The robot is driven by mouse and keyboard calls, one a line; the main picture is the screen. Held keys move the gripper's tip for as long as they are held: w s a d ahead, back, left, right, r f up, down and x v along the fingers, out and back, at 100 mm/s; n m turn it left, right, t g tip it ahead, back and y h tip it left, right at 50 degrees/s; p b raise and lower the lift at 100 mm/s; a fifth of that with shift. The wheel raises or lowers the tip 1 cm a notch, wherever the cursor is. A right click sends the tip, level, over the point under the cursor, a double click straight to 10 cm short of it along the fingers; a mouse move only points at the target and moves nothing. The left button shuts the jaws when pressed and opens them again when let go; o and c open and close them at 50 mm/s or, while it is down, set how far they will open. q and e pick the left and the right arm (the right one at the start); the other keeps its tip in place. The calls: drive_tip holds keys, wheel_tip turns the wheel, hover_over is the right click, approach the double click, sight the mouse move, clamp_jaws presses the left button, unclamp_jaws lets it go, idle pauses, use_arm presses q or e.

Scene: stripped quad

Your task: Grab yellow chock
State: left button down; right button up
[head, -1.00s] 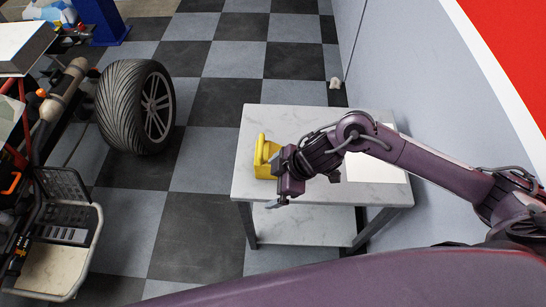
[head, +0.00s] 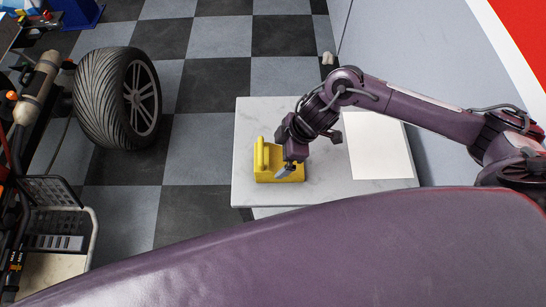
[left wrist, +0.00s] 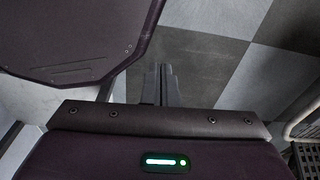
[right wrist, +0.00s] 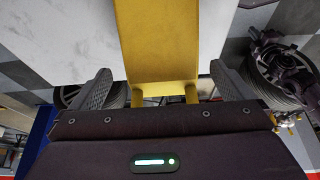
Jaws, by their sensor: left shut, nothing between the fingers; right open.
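The yellow chock (head: 264,160) sits near the left edge of the white marble-patterned table (head: 330,182), with its raised handle at its left end. My right gripper (head: 286,171) is at the chock's right part in the head view, open. In the right wrist view the chock (right wrist: 157,45) fills the upper middle, and the open fingers of my right gripper (right wrist: 163,90) stand to its left and right. Whether they touch it I cannot tell. My left gripper (left wrist: 160,84) shows in the left wrist view with its fingers together and empty, over the checkered floor.
A white sheet (head: 378,146) lies on the table's right part, beside the grey wall. A wheel with a tire (head: 112,98) stands on the checkered floor (head: 200,120) to the left. A vehicle frame and a basket (head: 60,205) are at the far left.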

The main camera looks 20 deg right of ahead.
sight(277, 159)
drive_tip(key=shift+s+a+f, duration=0.1)
drive_tip(key=shift+a+f, duration=0.05)
drive_tip(key=shift+f, duration=0.35)
drive_tip(key=shift+s+a+f, duration=0.1)
drive_tip(key=shift+a+f, duration=0.05)
drive_tip(key=shift+f, duration=0.35)
drive_tip(key=x, duration=0.2)
drive_tip(key=shift+w+f, duration=0.2)
drive_tip(key=shift+f, duration=0.1)
drive_tip(key=shift+w+a+f, duration=0.1)
drive_tip(key=shift+f, duration=0.2)
drive_tip(key=c, duration=0.5)
use_arm(q)
drive_tip(key=shift+s+r, duration=0.2)
drive_tip(key=shift+s, duration=0.4)
use_arm(e)
drive_tip(key=c, duration=0.7)
